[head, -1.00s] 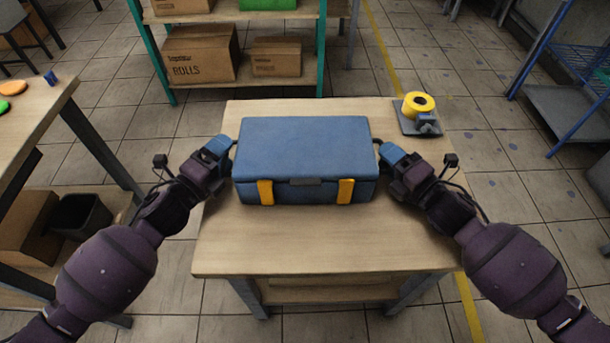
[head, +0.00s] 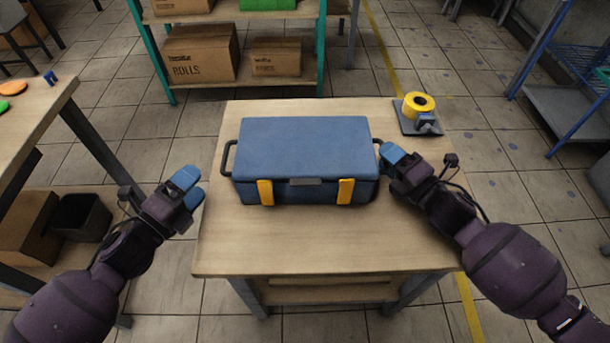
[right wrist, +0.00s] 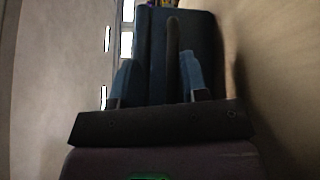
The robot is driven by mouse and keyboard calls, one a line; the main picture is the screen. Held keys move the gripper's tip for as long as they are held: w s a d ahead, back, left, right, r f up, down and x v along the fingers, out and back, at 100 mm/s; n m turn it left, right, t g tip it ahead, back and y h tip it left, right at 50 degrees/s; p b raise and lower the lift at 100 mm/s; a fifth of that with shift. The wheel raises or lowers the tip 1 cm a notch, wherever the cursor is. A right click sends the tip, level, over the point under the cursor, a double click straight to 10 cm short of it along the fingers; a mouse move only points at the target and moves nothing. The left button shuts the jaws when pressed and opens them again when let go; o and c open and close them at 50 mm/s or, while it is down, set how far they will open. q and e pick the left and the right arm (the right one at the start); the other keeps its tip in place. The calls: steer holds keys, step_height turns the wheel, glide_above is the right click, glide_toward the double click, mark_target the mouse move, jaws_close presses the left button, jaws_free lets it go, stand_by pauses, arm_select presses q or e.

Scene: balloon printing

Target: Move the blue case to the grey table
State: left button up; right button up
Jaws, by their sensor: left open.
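The blue case (head: 305,150) lies closed on the light wooden table, its yellow latches facing me. Its left handle (head: 229,158) is free and visible. My left gripper (head: 192,187) is open and empty, left of the table and apart from the case. My right gripper (head: 387,156) is at the case's right handle. In the right wrist view, the fingers (right wrist: 157,82) stand apart, with the dark handle (right wrist: 173,40) between them, nearer the right-hand finger. No grey table can be clearly identified.
The wooden table (head: 330,240) has bare room in front of the case. A yellow tape roll (head: 418,103) sits on a grey dispenser at its back right. Another table (head: 40,110) stands left, a shelf with boxes (head: 200,55) behind, and a blue rack (head: 570,100) right.

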arm_select(q)
steer(key=shift+v, duration=1.4)
arm_select(e)
steer(key=shift+r, duration=0.15)
steer(key=o, duration=0.8)
steer(key=shift+o, duration=0.2)
steer(key=v, duration=1.2)
steer(key=shift+d+f, duration=0.1)
steer(key=shift+f, duration=0.1)
